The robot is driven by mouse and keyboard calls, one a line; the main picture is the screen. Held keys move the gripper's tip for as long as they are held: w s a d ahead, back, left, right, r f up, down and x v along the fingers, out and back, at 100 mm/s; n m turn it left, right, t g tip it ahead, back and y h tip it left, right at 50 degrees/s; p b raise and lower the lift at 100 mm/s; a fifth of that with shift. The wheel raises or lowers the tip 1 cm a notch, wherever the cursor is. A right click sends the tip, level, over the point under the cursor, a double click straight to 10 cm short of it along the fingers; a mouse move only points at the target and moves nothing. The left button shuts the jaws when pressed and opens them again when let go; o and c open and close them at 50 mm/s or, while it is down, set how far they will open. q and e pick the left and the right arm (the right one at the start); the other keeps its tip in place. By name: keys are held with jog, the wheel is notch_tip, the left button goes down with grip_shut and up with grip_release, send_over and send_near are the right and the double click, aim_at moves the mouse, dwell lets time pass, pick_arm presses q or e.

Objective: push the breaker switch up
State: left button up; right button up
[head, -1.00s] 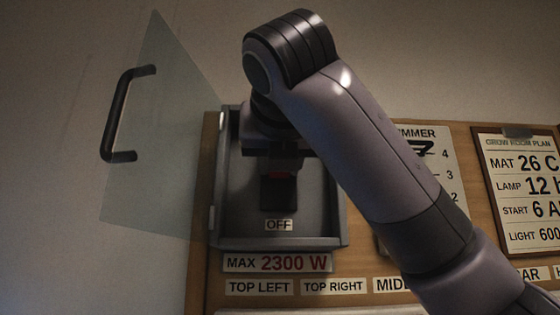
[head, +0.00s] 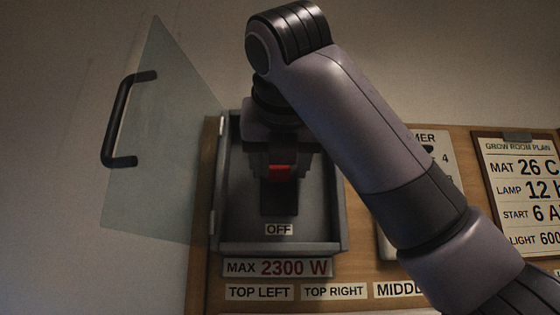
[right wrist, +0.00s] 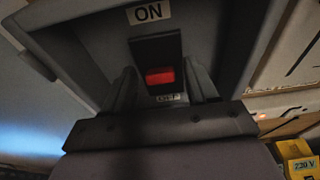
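The breaker switch has a red lever (head: 279,172) on a black plate (head: 279,200), inside a grey box (head: 335,225). An OFF label (head: 279,230) sits below it. In the right wrist view the red lever (right wrist: 159,77) sits in the lower part of the plate, with an ON label (right wrist: 148,12) above and OFF partly hidden. My right gripper (head: 279,160) is inside the box at the switch. Its two fingers (right wrist: 162,92) are apart, one on each side of the lever in the right wrist view. I cannot tell whether they touch it. My left gripper is not in view.
The box's clear door (head: 165,150) with a black handle (head: 118,120) stands open to the left. Labels and a plan sheet (head: 525,190) are on the wooden board (head: 198,275). Yellow 220 V blocks (right wrist: 298,160) show at the lower right in the right wrist view.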

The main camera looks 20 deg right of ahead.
jog(key=b+v, duration=0.1)
jog(key=v, duration=0.6)
dwell(0.3)
jog(key=shift+s, duration=0.1)
dwell(0.5)
